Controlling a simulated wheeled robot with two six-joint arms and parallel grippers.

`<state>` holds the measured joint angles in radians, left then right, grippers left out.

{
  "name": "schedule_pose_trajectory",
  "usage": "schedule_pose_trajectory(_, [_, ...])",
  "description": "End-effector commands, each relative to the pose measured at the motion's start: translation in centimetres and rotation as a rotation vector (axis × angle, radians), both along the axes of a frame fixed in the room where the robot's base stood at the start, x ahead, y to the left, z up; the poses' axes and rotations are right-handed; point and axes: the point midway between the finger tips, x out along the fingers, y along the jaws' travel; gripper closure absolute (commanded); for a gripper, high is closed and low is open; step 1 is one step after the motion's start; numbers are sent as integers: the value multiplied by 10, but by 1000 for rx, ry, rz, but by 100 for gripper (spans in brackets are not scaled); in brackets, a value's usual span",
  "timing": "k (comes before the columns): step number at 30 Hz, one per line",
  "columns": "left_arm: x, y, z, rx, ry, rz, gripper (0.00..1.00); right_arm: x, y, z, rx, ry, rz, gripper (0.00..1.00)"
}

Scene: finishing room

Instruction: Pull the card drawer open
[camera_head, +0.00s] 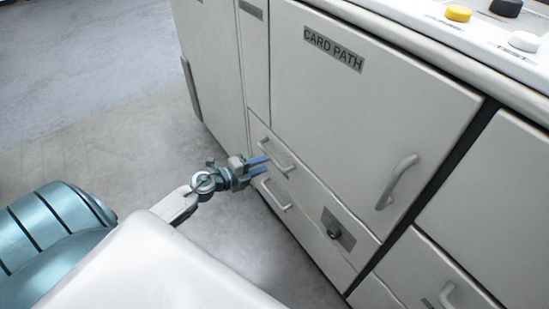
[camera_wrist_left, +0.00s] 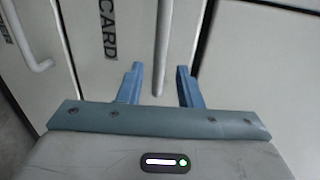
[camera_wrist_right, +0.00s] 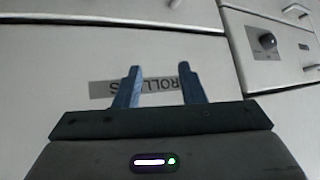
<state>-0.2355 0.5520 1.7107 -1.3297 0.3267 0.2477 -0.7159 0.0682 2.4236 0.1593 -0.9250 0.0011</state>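The card drawer (camera_wrist_left: 130,20) carries a "CARD" label in the left wrist view and appears shut. Its grey bar handle (camera_wrist_left: 161,45) runs down between the fingertips of my left gripper (camera_wrist_left: 159,74). The fingers are open on either side of it; I cannot tell whether either touches it. In the head view my left gripper (camera_head: 262,166) reaches the small drawer fronts, at the upper of two bar handles (camera_head: 285,165). My right gripper (camera_wrist_right: 157,72) is open and empty in the right wrist view, facing a pale panel with an upside-down "ROLLERS" label. It is not in the head view.
The cabinet has a large "CARD PATH" door (camera_head: 365,120) with a grey handle (camera_head: 398,182). A lower drawer handle (camera_head: 274,196) and a plate with a dark knob (camera_head: 335,233) are close by. Buttons (camera_head: 458,13) sit on top. Floor (camera_head: 100,110) at left is clear.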

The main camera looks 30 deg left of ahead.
Motion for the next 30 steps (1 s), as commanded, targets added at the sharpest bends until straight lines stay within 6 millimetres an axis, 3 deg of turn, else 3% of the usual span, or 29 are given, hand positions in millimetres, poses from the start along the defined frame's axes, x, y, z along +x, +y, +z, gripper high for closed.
schedule_pose_trajectory(3, [21, -8, -4, -4, -3, 3, 68, 0, -1, 1, -6, 9, 2, 64])
schedule_pose_trajectory(9, [43, -18, -10, -2, -1, 0, 68, 0, -1, 0, -4, 6, 1, 64])
schedule_pose_trajectory(21, [50, -21, -12, -1, 1, 0, 68, 0, 0, 0, -2, 1, 1, 64])
schedule_pose_trajectory(22, [50, -21, -12, -1, 1, 0, 70, 0, 0, 0, -2, 1, 1, 64])
schedule_pose_trajectory(27, [50, -21, -12, -1, 1, 0, 100, 0, 0, 0, -2, 1, 1, 64])
schedule_pose_trajectory(30, [50, -21, -12, -1, 1, 0, 100, 0, 0, 0, -2, 2, 1, 64])
